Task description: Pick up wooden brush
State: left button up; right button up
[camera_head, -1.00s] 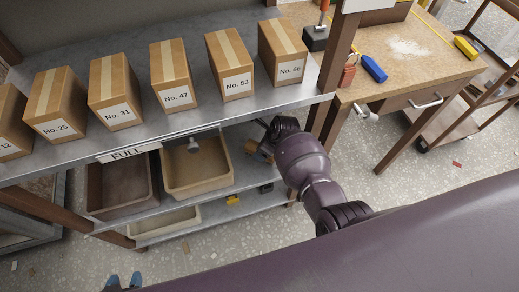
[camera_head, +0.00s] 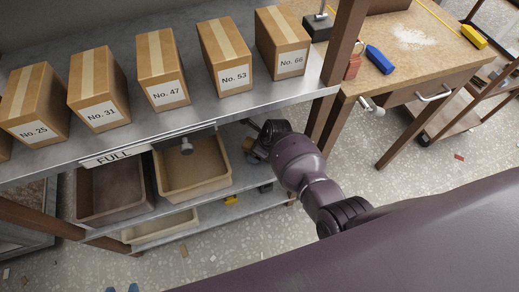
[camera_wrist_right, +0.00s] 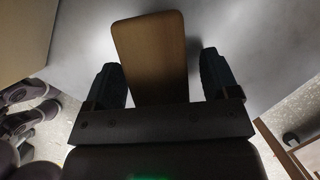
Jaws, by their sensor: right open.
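A flat brown wooden piece, which looks like the wooden brush (camera_wrist_right: 150,55), lies between the two dark fingers of my right gripper (camera_wrist_right: 160,82) in the right wrist view. Gaps show beside it, and the fingers are open. Its bristles are not visible. In the head view my right gripper (camera_head: 252,133) reaches in under the top shelf, beside a small brown thing (camera_head: 249,145) that may be the same brush. Two small blue tips at the bottom left edge may belong to my left gripper (camera_head: 122,289), but they are mostly cut off.
Several numbered cardboard boxes (camera_head: 165,70) stand on the metal top shelf (camera_head: 200,115) above my right gripper. Beige bins (camera_head: 195,187) sit below, left of the gripper. A wooden workbench (camera_head: 420,65) with a blue tool (camera_head: 379,60) stands at the right.

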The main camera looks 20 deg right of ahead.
pick_arm(q)
jog(key=shift+s+f, duration=0.15)
pick_arm(e)
jog(key=shift+f, duration=0.2)
jog(key=c, duration=1.1)
jog(key=shift+c, duration=0.2)
jog(key=shift+r, duration=0.15)
jog(key=r, duration=0.1)
jog(key=r+p, duration=0.1)
jog(key=r, duration=0.1)
jog(key=r+p, duration=0.1)
jog(key=shift+w+r, duration=0.25)
jog(key=shift+w, duration=0.05)
jog(key=r+p, duration=0.2)
jog(key=r, duration=0.3)
jog(key=shift+s+r, duration=0.1)
jog(key=shift+s, duration=0.1)
jog(key=shift+s+r, duration=0.1)
jog(key=shift+r, duration=0.2)
pick_arm(q)
jog(key=shift+t, duration=0.4)
jog(key=r, duration=0.3)
jog(key=w+r, duration=0.1)
jog(key=shift+d+r, duration=0.3)
pick_arm(e)
jog(key=shift+f, duration=0.1)
